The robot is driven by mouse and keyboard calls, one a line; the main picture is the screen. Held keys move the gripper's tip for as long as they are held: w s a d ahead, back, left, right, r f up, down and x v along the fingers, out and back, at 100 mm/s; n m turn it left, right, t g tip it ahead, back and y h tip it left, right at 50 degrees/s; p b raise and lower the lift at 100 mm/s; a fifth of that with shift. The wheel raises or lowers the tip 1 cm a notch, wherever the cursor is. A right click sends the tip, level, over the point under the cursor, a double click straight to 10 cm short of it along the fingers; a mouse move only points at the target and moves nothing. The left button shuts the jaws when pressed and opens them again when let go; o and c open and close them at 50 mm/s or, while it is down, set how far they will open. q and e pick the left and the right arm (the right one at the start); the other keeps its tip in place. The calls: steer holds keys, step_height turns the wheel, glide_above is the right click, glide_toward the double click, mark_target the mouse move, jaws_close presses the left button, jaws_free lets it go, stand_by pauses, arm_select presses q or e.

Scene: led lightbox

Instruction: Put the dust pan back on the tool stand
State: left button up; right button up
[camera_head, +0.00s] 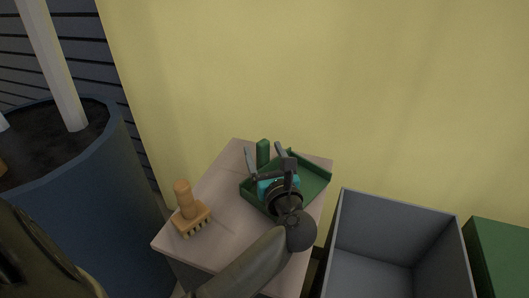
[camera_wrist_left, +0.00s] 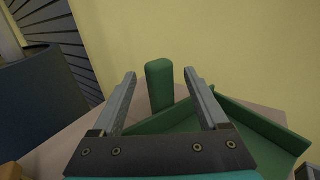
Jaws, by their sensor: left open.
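The green dust pan (camera_head: 312,181) lies on the small light-topped stand (camera_head: 226,215), toward its back right. Its upright green handle (camera_head: 263,152) points up at the back left of the pan. My left gripper (camera_head: 265,158) is above the pan, with its two fingers apart and the handle between or just beyond them. In the left wrist view the handle (camera_wrist_left: 159,84) shows between the open fingertips, and I see no contact. The pan's tray (camera_wrist_left: 250,122) spreads below and to the right there. My left wrist hides part of the pan in the head view. My right gripper is not in view.
A wooden brush (camera_head: 188,211) stands at the front left of the stand. A grey open bin (camera_head: 396,235) is to the right, with a green box (camera_head: 499,255) beyond it. A large blue planter (camera_head: 75,200) is at the left. The yellow wall (camera_head: 330,80) is close behind.

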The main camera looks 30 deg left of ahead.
arm_select(q)
steer(key=p+v, duration=0.2)
steer(key=v, duration=1)
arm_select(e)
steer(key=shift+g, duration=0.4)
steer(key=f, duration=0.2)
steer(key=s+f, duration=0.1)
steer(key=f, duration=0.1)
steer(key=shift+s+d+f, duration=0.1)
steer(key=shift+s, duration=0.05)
